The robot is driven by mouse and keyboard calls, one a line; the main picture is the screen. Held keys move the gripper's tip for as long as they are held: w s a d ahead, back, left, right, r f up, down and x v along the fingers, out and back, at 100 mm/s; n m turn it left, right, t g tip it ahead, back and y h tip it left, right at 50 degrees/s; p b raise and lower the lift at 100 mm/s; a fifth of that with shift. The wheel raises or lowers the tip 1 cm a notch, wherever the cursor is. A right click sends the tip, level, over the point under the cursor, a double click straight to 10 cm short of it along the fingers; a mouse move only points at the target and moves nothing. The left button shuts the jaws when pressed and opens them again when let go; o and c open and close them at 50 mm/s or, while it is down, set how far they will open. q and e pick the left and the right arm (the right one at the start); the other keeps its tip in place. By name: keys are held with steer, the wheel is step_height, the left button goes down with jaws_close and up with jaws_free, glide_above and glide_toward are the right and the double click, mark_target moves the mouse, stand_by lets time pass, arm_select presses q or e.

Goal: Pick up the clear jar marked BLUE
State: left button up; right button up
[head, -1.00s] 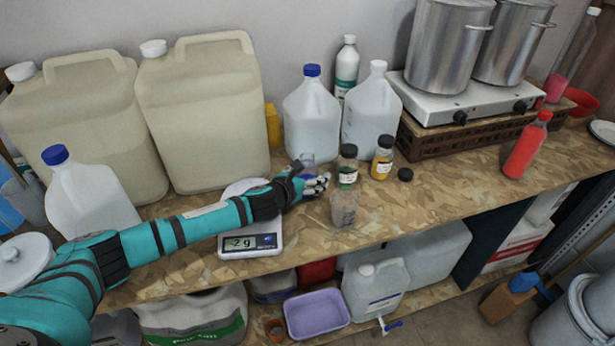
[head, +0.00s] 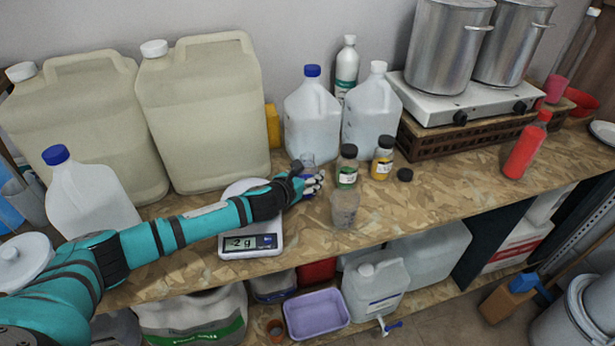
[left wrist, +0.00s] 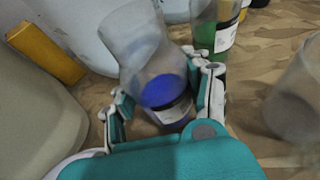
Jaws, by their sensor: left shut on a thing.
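The clear jar with blue contents (head: 307,160) is at my left gripper (head: 308,184), behind the fingers, which hide its lower part. In the left wrist view the jar (left wrist: 145,50) stands between the two fingers of my left gripper (left wrist: 160,105), which is shut on it. A pale label shows low on its side, but I cannot read it. I cannot tell whether its base touches the bench. My right gripper is in no view.
A green-filled jar (head: 346,172) and a yellow-filled jar (head: 382,163) stand close on the right. A scale (head: 250,245) reading -2 g lies under my forearm. Large jugs (head: 312,115) stand behind.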

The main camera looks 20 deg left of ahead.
mark_target(307, 167)
arm_select(q)
steer(key=shift+r, duration=0.15)
steer(key=shift+r+b, duration=0.3)
steer(key=shift+r, duration=1.15)
steer(key=shift+s+r, duration=0.1)
steer(key=shift+s, duration=0.05)
steer(key=s+d+r+b, duration=0.1)
steer(key=s+d+b, duration=0.1)
steer(key=s, duration=1.3)
steer(key=shift+s+d+r+b, duration=0.2)
steer(key=shift+r+b, duration=0.1)
steer(key=shift+b, duration=0.55)
